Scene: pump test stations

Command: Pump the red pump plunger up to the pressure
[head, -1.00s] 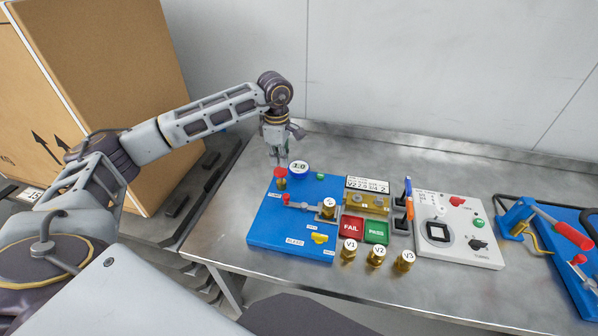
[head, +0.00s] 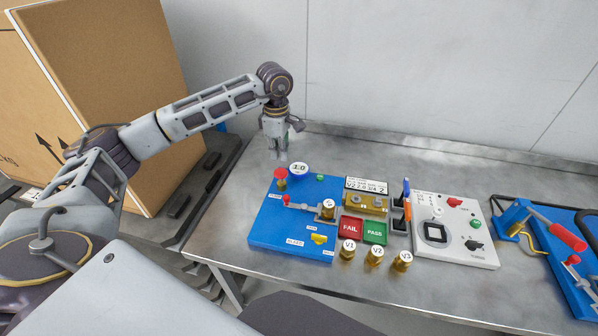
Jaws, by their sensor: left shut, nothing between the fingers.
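The red pump plunger (head: 281,174) stands upright at the back left corner of the blue board (head: 262,226), with a brass base under its red knob. The round white gauge (head: 299,169) beside it appears to read 1.0, though the print is small. My left gripper (head: 277,157) points down, shut and empty, just above and behind the red knob. I cannot tell whether the fingertips touch it. My right gripper is not in view.
The board also carries a red-tipped lever (head: 287,199), a brass valve and a yellow knob (head: 319,239). FAIL (head: 350,228) and PASS (head: 376,231) pads, brass valves V1 to V3 and a white control panel (head: 455,252) lie right. A large cardboard box (head: 110,70) stands left.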

